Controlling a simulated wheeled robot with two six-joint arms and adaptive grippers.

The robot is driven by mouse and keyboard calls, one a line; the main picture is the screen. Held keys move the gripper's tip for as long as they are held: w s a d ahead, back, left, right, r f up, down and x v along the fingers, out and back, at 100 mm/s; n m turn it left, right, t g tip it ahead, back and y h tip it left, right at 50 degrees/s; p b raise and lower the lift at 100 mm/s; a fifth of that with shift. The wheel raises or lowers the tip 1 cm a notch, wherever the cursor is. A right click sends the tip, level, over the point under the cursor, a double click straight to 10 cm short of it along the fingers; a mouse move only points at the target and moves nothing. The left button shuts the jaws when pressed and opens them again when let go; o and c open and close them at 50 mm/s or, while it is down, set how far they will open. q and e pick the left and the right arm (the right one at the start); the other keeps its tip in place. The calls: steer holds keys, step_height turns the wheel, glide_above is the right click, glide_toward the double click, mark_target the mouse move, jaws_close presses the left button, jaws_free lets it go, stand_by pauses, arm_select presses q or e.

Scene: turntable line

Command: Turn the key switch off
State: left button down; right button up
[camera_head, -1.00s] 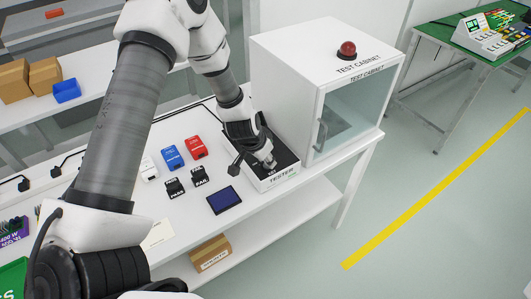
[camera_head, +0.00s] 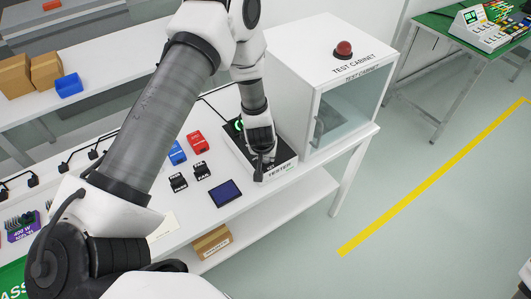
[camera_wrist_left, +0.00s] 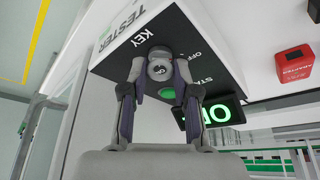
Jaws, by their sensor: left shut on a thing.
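The tester (camera_head: 276,174) is a white box with a black top, beside the test cabinet. In the left wrist view its round grey key switch (camera_wrist_left: 160,67) sits by the KEY label, with an OFF label nearby. My left gripper (camera_wrist_left: 159,76) has its fingers on both sides of the key switch and is shut on it. In the head view the left gripper (camera_head: 264,163) is low over the tester's front end and hides the switch. A green button (camera_wrist_left: 167,93) shows between the fingers. My right gripper is out of view.
The white test cabinet (camera_head: 345,105) with a red button (camera_head: 343,49) stands close to the right of the arm. Red (camera_head: 196,141) and blue (camera_head: 177,152) boxes, small black blocks (camera_head: 202,171) and a dark blue panel (camera_head: 225,193) lie left of the tester.

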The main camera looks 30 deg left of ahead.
arm_select(q)
steer(key=shift+s+f, duration=0.1)
steer(key=c, duration=0.9)
jaws_free()
steer(key=shift+o, duration=0.2)
steer(key=v, duration=1.2)
